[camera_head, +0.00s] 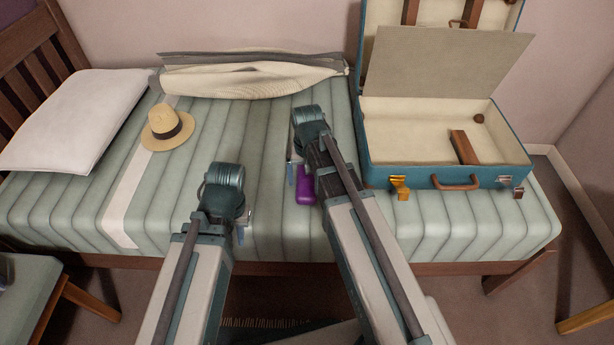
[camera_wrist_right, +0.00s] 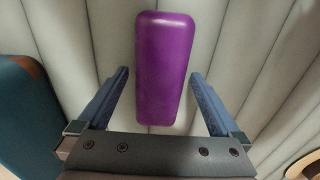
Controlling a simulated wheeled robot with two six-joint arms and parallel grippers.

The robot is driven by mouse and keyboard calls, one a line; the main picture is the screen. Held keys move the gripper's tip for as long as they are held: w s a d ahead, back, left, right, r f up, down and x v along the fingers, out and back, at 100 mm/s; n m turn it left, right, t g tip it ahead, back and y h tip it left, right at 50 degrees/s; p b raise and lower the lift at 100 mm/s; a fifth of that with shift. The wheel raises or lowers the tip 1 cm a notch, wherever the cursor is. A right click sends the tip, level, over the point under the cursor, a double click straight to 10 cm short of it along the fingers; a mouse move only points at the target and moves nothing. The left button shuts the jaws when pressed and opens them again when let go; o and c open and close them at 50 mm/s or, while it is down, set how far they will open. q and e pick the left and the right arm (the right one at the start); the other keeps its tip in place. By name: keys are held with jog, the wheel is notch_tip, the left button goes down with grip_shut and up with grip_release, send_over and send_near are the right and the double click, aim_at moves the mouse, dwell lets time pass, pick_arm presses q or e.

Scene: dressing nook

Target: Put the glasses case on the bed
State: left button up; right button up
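The purple glasses case (camera_head: 306,188) lies on the bed (camera_head: 270,215), partly hidden by my right arm in the head view. In the right wrist view the glasses case (camera_wrist_right: 166,68) lies flat on the striped mattress. My right gripper (camera_wrist_right: 162,95) is open, with its fingers apart on both sides of the case's near end and gaps between. In the head view my right gripper (camera_head: 293,172) is mostly hidden behind its own wrist. My left gripper (camera_head: 241,228) hangs over the front edge of the bed, and its fingers are too hidden to judge.
An open blue suitcase (camera_head: 432,180) stands on the right of the bed. A straw hat (camera_head: 166,128) and a white pillow (camera_head: 75,120) lie to the left. A folded blanket (camera_head: 250,78) lies along the wall. A stool (camera_head: 30,290) stands at the front left.

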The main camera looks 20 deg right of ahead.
aim_at(307, 180)
jog(key=shift+r, duration=0.1)
notch_tip(307, 180, up, 13)
jog(key=p, duration=1.3)
jog(key=s+a+n+h, duration=0.1)
jog(key=s+a+n, duration=0.6)
jog(key=s+a, duration=0.3)
jog(key=s, duration=0.3)
jog(key=shift+s+a, duration=0.15)
jog(key=shift+s, duration=0.25)
notch_tip(307, 180, up, 14)
jog(key=p, duration=1.4)
jog(key=shift+r, duration=0.2)
jog(key=shift+f, duration=0.2)
jog(key=shift+c, duration=0.2)
